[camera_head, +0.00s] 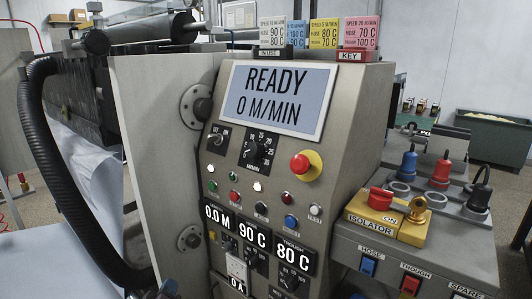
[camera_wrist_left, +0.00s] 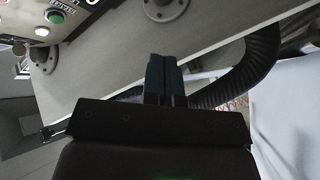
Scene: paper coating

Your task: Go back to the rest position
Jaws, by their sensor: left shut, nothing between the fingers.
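My left gripper (camera_head: 165,289) just shows at the bottom edge of the head view, in front of the machine's lower left side. In the left wrist view its two dark fingers (camera_wrist_left: 164,72) are together, with nothing between them. They are in front of the machine's grey side panel (camera_wrist_left: 110,75), near the black corrugated hose (camera_wrist_left: 245,70). I cannot tell the exact gap to the panel. My right gripper is not in view.
The control panel has a display (camera_head: 277,98) reading READY, 0 M/MIN, and a red emergency button (camera_head: 301,164). To the right stands the isolator box (camera_head: 388,218) with a key and switches. The black hose (camera_head: 62,190) and white sheet (camera_head: 95,180) are at left.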

